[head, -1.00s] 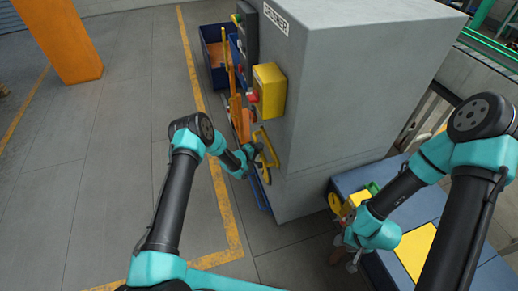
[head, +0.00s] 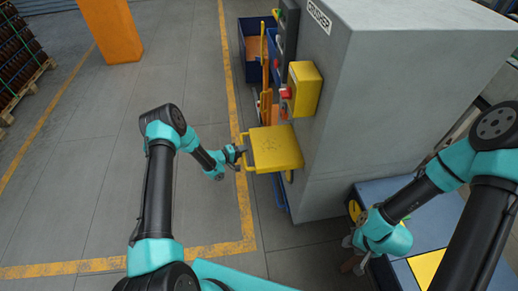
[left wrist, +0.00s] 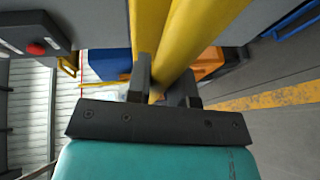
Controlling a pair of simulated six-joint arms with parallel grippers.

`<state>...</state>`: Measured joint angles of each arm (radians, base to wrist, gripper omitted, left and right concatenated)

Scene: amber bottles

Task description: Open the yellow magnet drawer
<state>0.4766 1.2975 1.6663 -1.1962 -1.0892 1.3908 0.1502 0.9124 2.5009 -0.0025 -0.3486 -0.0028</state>
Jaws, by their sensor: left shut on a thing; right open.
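The yellow magnet drawer (head: 275,148) stands out from the left face of the grey cabinet (head: 390,90) in the head view, its flat yellow top showing. Its yellow bar handle (head: 243,152) is at the drawer's left end. My left gripper (head: 240,153) is at that handle and shut on it. In the left wrist view the yellow bar (left wrist: 165,45) passes between the fingers of my left gripper (left wrist: 165,92). My right gripper (head: 352,252) is in front of the cabinet, beside a blue and yellow surface, with its fingers small and partly hidden; it is open.
A yellow box with a red button (head: 302,88) is on the cabinet face above the drawer. A blue bin (head: 257,50) stands behind it. An orange post (head: 110,28) is at the back left. The grey floor (head: 90,160) left of the drawer is clear.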

